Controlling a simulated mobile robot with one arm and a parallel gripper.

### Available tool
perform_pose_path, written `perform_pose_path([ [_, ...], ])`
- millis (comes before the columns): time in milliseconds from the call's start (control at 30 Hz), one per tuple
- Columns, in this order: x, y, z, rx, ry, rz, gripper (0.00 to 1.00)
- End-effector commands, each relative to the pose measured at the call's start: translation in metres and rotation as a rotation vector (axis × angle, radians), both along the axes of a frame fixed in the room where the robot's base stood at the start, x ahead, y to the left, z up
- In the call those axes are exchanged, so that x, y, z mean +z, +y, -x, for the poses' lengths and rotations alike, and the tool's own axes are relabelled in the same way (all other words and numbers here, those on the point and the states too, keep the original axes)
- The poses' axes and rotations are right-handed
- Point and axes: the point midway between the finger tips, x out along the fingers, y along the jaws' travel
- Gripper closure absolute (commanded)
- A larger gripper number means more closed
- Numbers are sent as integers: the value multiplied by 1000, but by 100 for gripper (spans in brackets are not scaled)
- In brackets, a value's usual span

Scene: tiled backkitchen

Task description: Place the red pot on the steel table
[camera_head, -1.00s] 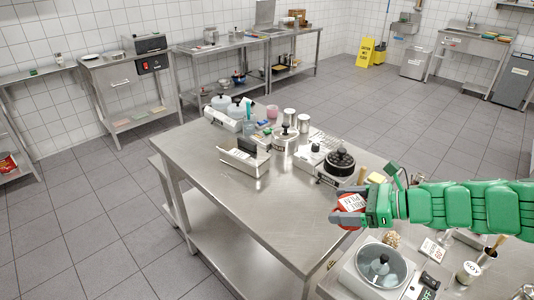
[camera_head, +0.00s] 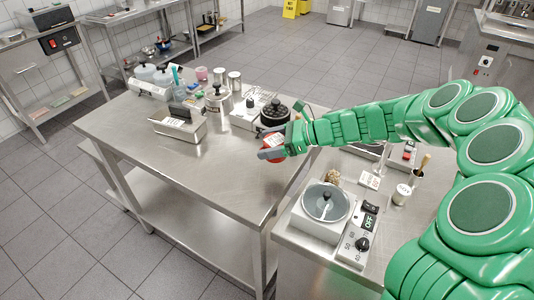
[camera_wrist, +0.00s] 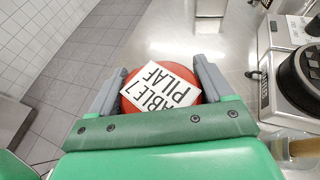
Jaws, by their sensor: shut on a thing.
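The red pot (camera_head: 276,154) is held between the fingers of my gripper (camera_head: 268,150). In the wrist view the pot (camera_wrist: 129,104) shows a red rim under a white card reading "TABLE 7 PILAF", with a grey finger on each side. The steel table (camera_head: 215,185) stands in the middle, with a bare stretch of top left of and in front of my gripper. In the wrist view the table top (camera_wrist: 225,45) lies beyond and right of the pot, close to its edge with the floor. The pot appears above the top; the gap is unclear.
A black-topped burner unit (camera_head: 273,114) is just behind my gripper. A steel box (camera_head: 180,130), a lidded pot (camera_head: 218,100) and several containers fill the back of the table. A counter with a scale-like appliance (camera_head: 326,203) stands at front right.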

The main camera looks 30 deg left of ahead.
Motion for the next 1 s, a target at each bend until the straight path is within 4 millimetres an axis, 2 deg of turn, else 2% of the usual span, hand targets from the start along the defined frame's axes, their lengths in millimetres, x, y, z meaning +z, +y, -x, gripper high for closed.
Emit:
perform_pose_path([
  [200, -25, 13, -14, -1, 2, 2, 63],
  [333, -33, 18, -20, -2, 1, 1, 63],
  [667, -44, 24, -26, -1, 1, 2, 63],
  [833, -67, 24, -25, -1, 5, 1, 63],
  [1000, -73, 23, -26, -1, 1, 0, 63],
])
